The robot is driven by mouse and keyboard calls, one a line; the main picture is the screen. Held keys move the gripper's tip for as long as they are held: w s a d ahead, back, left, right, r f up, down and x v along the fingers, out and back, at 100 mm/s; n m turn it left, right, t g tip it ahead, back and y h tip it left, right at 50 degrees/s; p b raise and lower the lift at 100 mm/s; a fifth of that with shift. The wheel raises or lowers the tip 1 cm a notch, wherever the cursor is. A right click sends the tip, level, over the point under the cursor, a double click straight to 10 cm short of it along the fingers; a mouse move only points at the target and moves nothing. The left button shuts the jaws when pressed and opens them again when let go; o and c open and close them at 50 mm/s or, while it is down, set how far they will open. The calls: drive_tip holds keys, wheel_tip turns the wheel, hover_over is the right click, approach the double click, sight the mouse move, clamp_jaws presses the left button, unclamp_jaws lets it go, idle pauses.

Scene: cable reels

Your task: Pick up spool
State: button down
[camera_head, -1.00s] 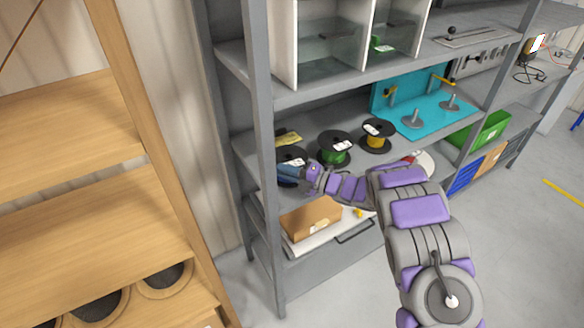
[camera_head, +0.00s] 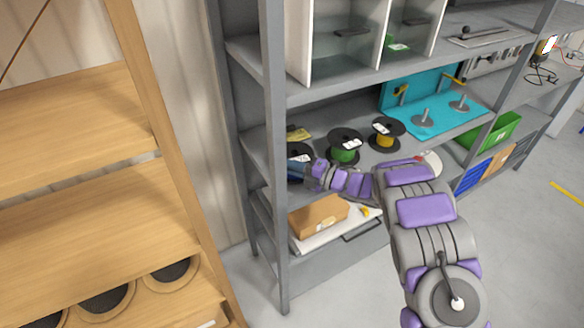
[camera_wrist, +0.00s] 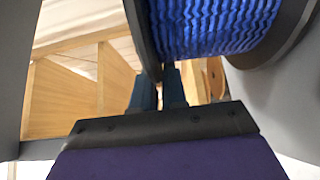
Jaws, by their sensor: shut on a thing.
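The blue-wound spool (camera_wrist: 215,25) fills the top of the wrist view, with dark flanges at its sides. My gripper (camera_wrist: 160,85) is shut on the spool's left flange, which runs down between the two blue fingers. In the head view this spool (camera_head: 300,151) is at the left end of the middle shelf, partly hidden by the shelf post and my gripper (camera_head: 296,170). Whether it touches the shelf is hard to tell.
A grey shelf post (camera_head: 275,150) stands close left of my gripper. A cardboard box (camera_head: 317,216) lies on the level below. A turquoise stand with pegs (camera_head: 435,112) is farther right. A wooden rack (camera_head: 95,220) is at the left.

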drive_tip(key=s+d+r+p, duration=0.1)
drive_tip(key=s+d+r, duration=0.1)
drive_tip(key=d, duration=0.6)
drive_tip(key=s+d+r+p, duration=0.1)
drive_tip(key=s+d+r, duration=0.1)
drive_tip(key=d, duration=0.5)
drive_tip(key=shift+d+r, duration=0.25)
drive_tip(key=shift+d, duration=0.1)
drive_tip(key=shift+s, duration=0.1)
drive_tip(key=c, duration=1.7)
unclamp_jaws()
clamp_jaws()
